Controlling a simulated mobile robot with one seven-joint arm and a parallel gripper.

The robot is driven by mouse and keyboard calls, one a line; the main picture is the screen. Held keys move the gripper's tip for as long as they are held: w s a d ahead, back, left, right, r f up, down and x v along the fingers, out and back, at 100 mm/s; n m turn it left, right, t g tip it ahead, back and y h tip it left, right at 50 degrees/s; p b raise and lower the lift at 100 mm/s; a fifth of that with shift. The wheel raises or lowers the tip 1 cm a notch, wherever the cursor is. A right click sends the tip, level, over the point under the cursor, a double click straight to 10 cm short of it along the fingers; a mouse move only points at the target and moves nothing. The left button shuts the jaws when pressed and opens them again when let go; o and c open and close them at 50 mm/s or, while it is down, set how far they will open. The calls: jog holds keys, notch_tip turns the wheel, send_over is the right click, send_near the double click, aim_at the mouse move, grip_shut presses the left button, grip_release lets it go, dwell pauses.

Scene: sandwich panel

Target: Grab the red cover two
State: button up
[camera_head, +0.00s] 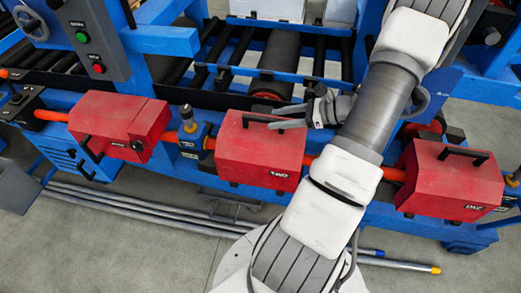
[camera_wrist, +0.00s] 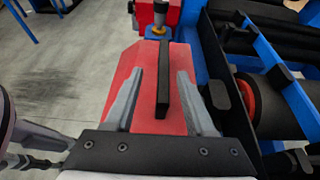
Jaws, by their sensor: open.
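The red cover two (camera_head: 258,152), labelled TWO, sits on the blue machine in the middle of the head view. It has a black bar handle (camera_head: 266,119) on top. My gripper (camera_head: 290,114) is at the right of this handle, with its fingers pointing left. In the wrist view the cover (camera_wrist: 140,75) lies below my gripper (camera_wrist: 158,75). The black handle (camera_wrist: 163,80) runs lengthwise between the two open fingers. I cannot tell whether either finger touches it.
Another red cover (camera_head: 120,122) sits to the left, and the red cover marked ONE (camera_head: 450,180) to the right. A control box with green and red buttons (camera_head: 92,40) stands at upper left. Blue frame and rollers (camera_head: 280,62) lie behind. Long pipes (camera_head: 150,210) lie on the floor.

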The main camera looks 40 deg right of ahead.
aim_at(267, 118)
jog(key=x, duration=0.5)
jog(key=shift+w+d, duration=0.1)
jog(key=shift+w, duration=0.2)
jog(key=shift+c, duration=0.3)
grip_shut()
dwell(0.8)
